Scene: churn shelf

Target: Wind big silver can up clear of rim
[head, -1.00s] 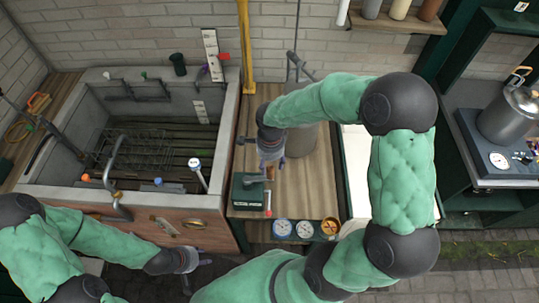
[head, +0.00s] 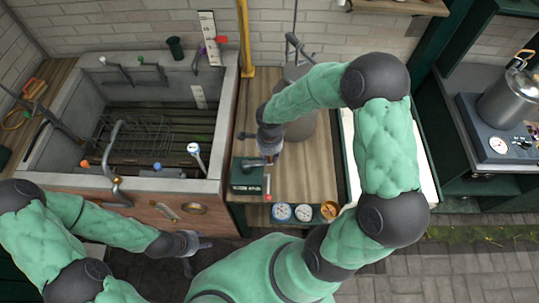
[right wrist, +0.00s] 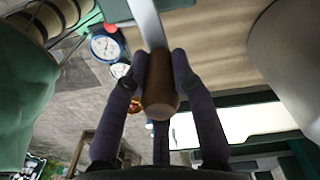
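A lidded silver can (head: 508,104) stands on the right shelf; I cannot tell which one the task names. My right gripper (head: 268,158) is beside the dark green box (head: 246,178) on the bench. In the right wrist view its fingers close around a brown handle (right wrist: 160,85) on a flat metal bar (right wrist: 147,22). My left gripper (head: 190,262) hangs in front of the basin, its fingers unclear.
The stone basin (head: 228,120) at left holds a wire rack (head: 140,135) and has a pipe over its front rim. Several dials (head: 282,212) sit at the bench's front edge. A yellow post (head: 246,40) stands behind. Paved floor is free at lower right.

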